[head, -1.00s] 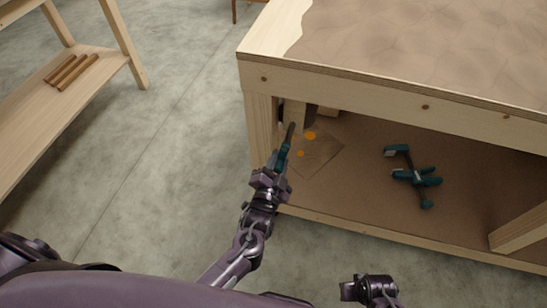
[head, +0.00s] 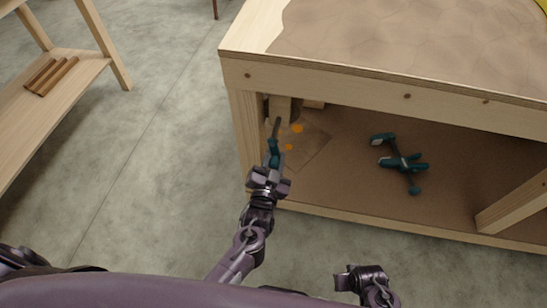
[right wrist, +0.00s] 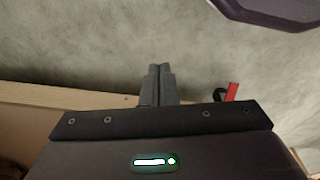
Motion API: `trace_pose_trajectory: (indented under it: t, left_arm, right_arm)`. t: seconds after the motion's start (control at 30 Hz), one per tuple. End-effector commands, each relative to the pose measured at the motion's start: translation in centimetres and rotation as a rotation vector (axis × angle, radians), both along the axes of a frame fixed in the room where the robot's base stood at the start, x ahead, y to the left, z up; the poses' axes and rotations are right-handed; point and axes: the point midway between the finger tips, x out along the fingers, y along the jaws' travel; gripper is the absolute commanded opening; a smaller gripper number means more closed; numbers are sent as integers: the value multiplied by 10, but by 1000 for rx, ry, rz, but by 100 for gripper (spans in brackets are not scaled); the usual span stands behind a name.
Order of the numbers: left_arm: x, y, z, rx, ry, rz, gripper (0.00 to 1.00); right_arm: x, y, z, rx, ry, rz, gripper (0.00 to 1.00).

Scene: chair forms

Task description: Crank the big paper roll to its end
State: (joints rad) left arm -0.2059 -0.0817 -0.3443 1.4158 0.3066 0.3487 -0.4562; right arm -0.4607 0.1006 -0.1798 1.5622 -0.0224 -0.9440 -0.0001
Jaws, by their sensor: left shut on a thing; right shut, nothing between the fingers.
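My left gripper (head: 268,180) is shut on a teal-handled tool (head: 274,150) with a dark bar. It holds the tool at the open front of the workbench, near the left leg, and the bar points up and away toward the lower shelf. I cannot tell whether the bar touches anything. My right gripper (head: 346,282) is low in the head view, in front of the bench. In the right wrist view its fingers (right wrist: 159,70) are together, with nothing between them. I cannot make out a big paper roll or a crank in these frames.
The workbench (head: 330,77) has a brown-covered top. A wooden rack (head: 60,105) with brown sticks stands left. Open concrete floor lies between.

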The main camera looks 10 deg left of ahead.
Motion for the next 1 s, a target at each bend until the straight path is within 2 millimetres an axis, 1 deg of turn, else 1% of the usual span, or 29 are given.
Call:
trace_pose_trajectory:
  t: [0.03,0.17,0.2,0.33,0.57,0.67,0.77,0.8,1.0]
  left_arm:
    - [-1,-5,0,-2,1,-10,4]
    - [-1,-5,0,-2,0,-10,4]
    - [-1,-5,0,-2,0,-10,29]
    - [0,-3,1,-1,-1,-7,46]
    - [0,-2,1,0,-2,-4,46]
    - [-4,-1,1,1,-1,-3,46]
    - [-16,-1,1,0,0,-4,46]
    - [-22,-1,0,0,2,-5,46]
    - [-57,0,0,0,2,-5,46]
  right_arm:
    - [0,0,0,0,1,0,0]
    - [-2,0,-1,0,3,-1,0]
    - [-3,0,-1,0,5,-1,0]
    - [-5,0,-2,0,8,-1,0]
    - [-7,0,-2,0,12,-1,0]
    - [-7,0,-2,0,12,-1,0]
    - [-7,0,-2,1,5,-2,0]
    - [-8,-1,-3,2,3,-3,0]
    - [-16,-5,-17,-4,9,-7,0]
